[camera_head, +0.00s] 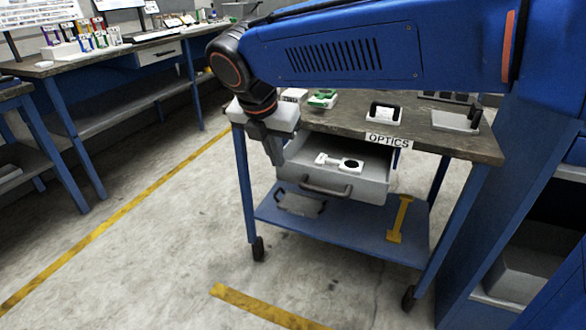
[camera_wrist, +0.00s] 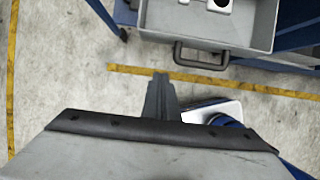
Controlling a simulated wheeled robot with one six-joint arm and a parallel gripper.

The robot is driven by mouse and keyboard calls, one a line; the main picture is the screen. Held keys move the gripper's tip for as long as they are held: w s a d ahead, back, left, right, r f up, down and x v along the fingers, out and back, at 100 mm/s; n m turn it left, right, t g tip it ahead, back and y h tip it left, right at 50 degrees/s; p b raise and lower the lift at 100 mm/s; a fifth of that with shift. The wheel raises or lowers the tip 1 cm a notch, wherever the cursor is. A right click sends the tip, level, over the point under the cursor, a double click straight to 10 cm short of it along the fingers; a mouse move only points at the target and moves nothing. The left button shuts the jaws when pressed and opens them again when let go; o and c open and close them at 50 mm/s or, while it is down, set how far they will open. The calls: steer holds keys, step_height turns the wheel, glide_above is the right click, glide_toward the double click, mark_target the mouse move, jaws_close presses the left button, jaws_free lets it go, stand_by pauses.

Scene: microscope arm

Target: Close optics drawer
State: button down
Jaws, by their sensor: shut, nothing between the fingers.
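The optics drawer (camera_head: 372,187) is pulled out under the top of a blue cart, with a dark bar handle (camera_head: 327,188) on its grey front. A white part with a dark round opening (camera_head: 341,162) lies inside it. The OPTICS label (camera_head: 388,141) is on the cart edge above. My gripper (camera_head: 278,162) points down at the drawer's left front corner, shut and empty. In the wrist view, my gripper (camera_wrist: 160,82) is apart from the drawer (camera_wrist: 262,30) and its handle (camera_wrist: 200,53), lying to the left of the handle.
The cart top (camera_head: 345,124) carries several small items. Its lower shelf (camera_head: 340,232) holds a yellow part (camera_head: 399,219) and a grey tray (camera_head: 300,204). A workbench (camera_head: 100,60) stands at the left. The floor in front of the cart is clear, with yellow lines.

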mark_target(290, 170)
steer(key=x, duration=0.3)
steer(key=w+x, duration=0.1)
steer(key=x, duration=0.6)
steer(key=shift+w+d, duration=0.35)
steer(key=shift+w, duration=0.15)
steer(key=shift+w+d, duration=0.25)
steer(key=shift+w, duration=0.55)
steer(key=w+d, duration=0.2)
steer(key=w, duration=0.3)
steer(key=w+d, duration=0.2)
steer(key=w, duration=0.4)
steer(key=w+d, duration=0.2)
steer(key=w, duration=0.3)
steer(key=shift+w, duration=0.25)
